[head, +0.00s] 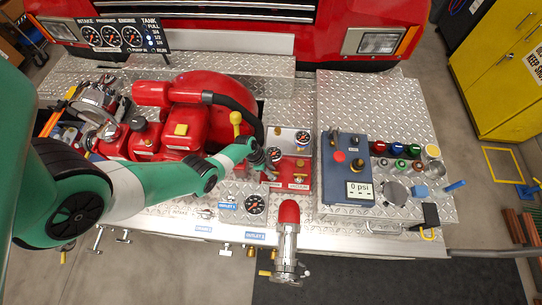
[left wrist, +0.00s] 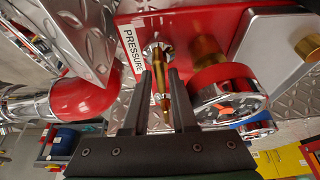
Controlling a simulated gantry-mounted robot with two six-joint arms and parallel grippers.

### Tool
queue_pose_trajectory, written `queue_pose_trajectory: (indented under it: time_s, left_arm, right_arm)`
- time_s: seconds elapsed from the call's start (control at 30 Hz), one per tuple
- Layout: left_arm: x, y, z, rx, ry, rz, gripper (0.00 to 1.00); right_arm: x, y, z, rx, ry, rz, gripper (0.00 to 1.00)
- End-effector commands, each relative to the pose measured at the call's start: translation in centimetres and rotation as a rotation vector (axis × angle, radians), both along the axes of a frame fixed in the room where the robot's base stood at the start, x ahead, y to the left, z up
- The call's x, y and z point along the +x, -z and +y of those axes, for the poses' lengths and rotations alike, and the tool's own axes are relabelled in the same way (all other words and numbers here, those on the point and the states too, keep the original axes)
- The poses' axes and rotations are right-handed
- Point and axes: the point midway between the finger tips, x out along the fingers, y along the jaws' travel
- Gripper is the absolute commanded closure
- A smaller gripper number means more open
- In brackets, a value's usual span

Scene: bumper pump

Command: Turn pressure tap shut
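In the left wrist view, the pressure tap (left wrist: 161,92) is a small brass lever on a red panel (left wrist: 190,25), beside a white label (left wrist: 131,48) reading PRESSURE. My left gripper (left wrist: 160,76) has its two dark fingers apart, one on each side of the tap, with a gap visible on both sides. In the head view my left gripper (head: 266,166) is over the left part of the red panel (head: 301,171) and hides the tap there. My right gripper is in neither view.
A gauge (left wrist: 228,95) stands close beside the right finger. A red-tipped nozzle (head: 289,213) stands at the panel's front. A large red pump (head: 203,92) with a black hose is behind my left arm. A blue box (head: 347,170) showing 0 psi sits to the right.

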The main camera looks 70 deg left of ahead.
Motion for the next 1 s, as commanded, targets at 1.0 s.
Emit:
queue_pose_trajectory:
  time_s: [1.0]
  left_arm:
    - [0.1, -0.3, -0.5, 0.002, -0.651, -0.003, 0.55]
  right_arm:
    - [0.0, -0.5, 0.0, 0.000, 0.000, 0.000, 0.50]
